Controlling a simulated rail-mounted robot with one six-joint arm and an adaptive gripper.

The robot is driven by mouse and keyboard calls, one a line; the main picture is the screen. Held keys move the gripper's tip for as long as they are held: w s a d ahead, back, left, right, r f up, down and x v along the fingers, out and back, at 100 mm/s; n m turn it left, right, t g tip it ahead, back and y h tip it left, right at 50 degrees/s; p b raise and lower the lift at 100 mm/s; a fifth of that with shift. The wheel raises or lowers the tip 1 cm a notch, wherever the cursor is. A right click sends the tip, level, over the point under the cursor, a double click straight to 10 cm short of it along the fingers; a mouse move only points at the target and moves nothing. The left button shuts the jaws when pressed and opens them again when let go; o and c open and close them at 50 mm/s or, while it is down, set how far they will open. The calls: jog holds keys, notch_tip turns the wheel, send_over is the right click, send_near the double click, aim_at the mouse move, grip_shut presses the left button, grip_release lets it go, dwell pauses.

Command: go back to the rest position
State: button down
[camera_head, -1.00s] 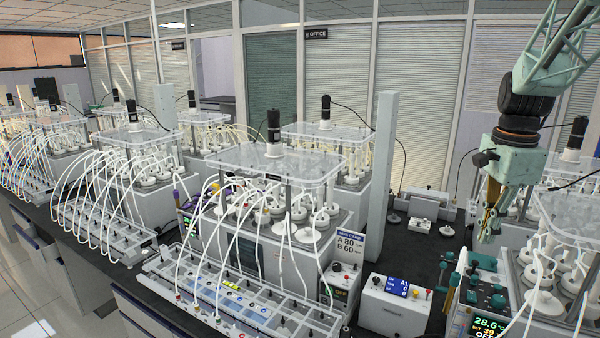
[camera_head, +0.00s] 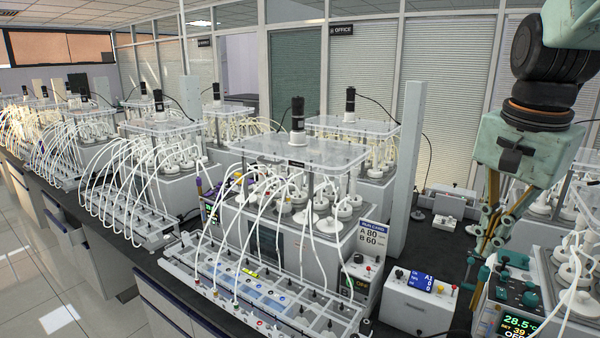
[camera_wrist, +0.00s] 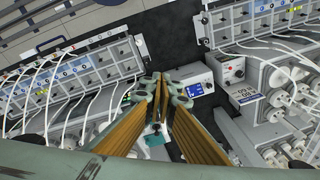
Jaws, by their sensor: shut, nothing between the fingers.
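My gripper (camera_head: 487,240) hangs at the right side of the head view, pointing down, above the dark bench between the control box and the right reactor. Its long wooden-coloured fingers end in teal tips. In the wrist view my gripper (camera_wrist: 164,84) has its fingertips close together with nothing between them. The fingers hide part of the bench below.
A white control box (camera_head: 418,300) stands just left of my gripper. A teal-knobbed unit with a green display (camera_head: 515,318) stands below and right. A tall white post (camera_head: 406,170) and the central reactor (camera_head: 290,205) are further left. Hoses arch over a tube rack (camera_head: 262,290).

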jog(key=s+a+f+n+t+b, duration=0.1)
jog(key=s+a+f+n+b, duration=0.2)
jog(key=s+a+n, duration=0.3)
jog(key=s+a+f+n+t+b, duration=0.1)
jog(key=s+a+f+n+b, duration=0.2)
jog(key=s, duration=1.3)
jog(key=a+f+n, duration=0.2)
jog(key=a, duration=0.2)
jog(key=shift+a+n+y+b, duration=0.3)
jog(key=shift+a+n+b, duration=0.05)
jog(key=shift+a+n, duration=0.05)
